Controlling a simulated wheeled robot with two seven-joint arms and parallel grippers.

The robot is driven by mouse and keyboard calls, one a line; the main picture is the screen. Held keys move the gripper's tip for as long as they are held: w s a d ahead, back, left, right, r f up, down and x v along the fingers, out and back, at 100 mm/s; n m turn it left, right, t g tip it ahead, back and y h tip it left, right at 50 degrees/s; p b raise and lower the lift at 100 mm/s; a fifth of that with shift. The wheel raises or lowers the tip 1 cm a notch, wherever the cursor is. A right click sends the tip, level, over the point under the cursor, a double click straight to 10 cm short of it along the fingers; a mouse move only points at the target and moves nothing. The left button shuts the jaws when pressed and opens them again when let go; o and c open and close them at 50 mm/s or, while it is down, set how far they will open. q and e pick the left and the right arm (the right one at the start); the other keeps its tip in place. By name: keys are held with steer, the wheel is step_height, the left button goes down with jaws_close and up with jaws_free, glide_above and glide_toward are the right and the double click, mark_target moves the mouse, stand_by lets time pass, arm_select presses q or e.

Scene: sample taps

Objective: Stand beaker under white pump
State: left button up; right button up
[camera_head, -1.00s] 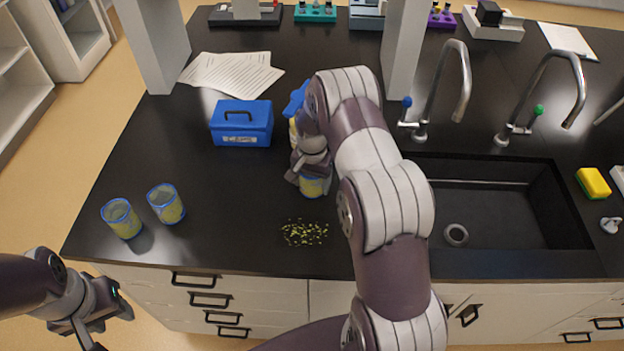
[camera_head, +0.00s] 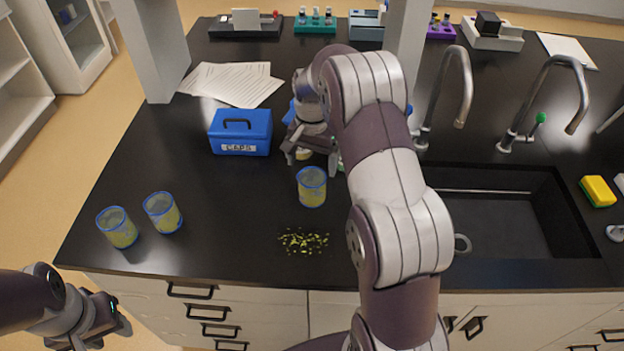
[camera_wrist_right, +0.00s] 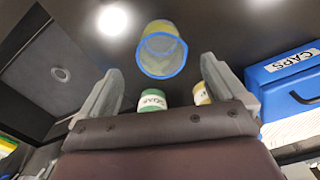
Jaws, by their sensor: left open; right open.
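A clear beaker (camera_head: 311,187) with a blue rim and yellowish tint stands on the black bench, between the blue box and the sink. It also shows in the right wrist view (camera_wrist_right: 162,50), ahead of the fingertips. My right gripper (camera_head: 312,152) is open and empty, just behind the beaker and apart from it. Behind it are a bottle with a green part and a SOAP-like label (camera_wrist_right: 152,101) and a yellowish bottle (camera_wrist_right: 201,94), mostly hidden in the head view. I cannot make out a white pump head. My left gripper (camera_head: 108,328) is open and empty, off the bench's front edge.
Two similar beakers (camera_head: 118,228) (camera_head: 162,212) stand at the front left. A blue CAPS box (camera_head: 240,132) stands left of the right gripper. Yellow-green bits (camera_head: 303,241) lie scattered in front of the beaker. The sink (camera_head: 500,215) is at right.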

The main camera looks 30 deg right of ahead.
steer(key=s+a+r+n, duration=0.1)
steer(key=s+a+n, duration=0.4)
steer(key=s, duration=0.4)
steer(key=s+a+r+n+t, duration=0.1)
steer(key=s+a+n, duration=0.4)
steer(key=s, duration=0.5)
steer(key=shift+s+a, duration=0.3)
steer(key=shift+a, duration=0.65)
